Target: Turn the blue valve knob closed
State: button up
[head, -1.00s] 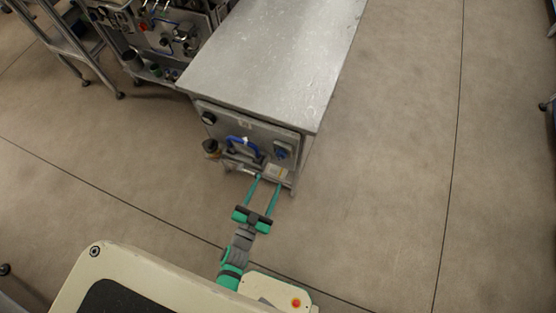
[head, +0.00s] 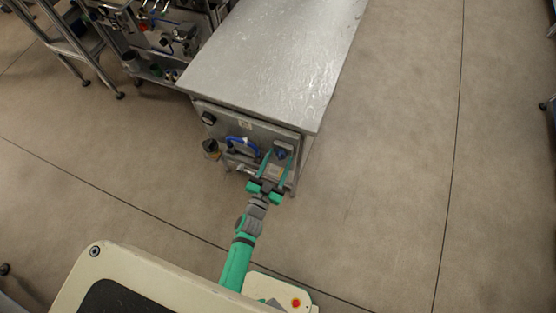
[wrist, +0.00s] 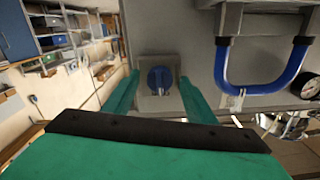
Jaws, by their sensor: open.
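The blue valve knob (wrist: 160,80) sits on a square grey plate on the metal cabinet's front. In the wrist view it lies straight ahead, between my two teal fingers and beyond their tips. In the head view the knob (head: 281,153) is at the right of the front panel. My gripper (head: 276,158) is open, its fingers reaching toward the panel with the knob between them. The fingers (wrist: 158,84) stand apart in the wrist view and hold nothing. I cannot tell whether a fingertip touches the knob's plate.
A blue curved handle (wrist: 264,75) is beside the knob on the same panel; it also shows in the head view (head: 243,143). The metal cabinet top (head: 275,60) extends above. Another equipment bench (head: 160,40) stands at the upper left. The floor to the right is clear.

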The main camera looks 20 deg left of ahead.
jog(key=c, duration=1)
jog(key=shift+c, duration=0.2)
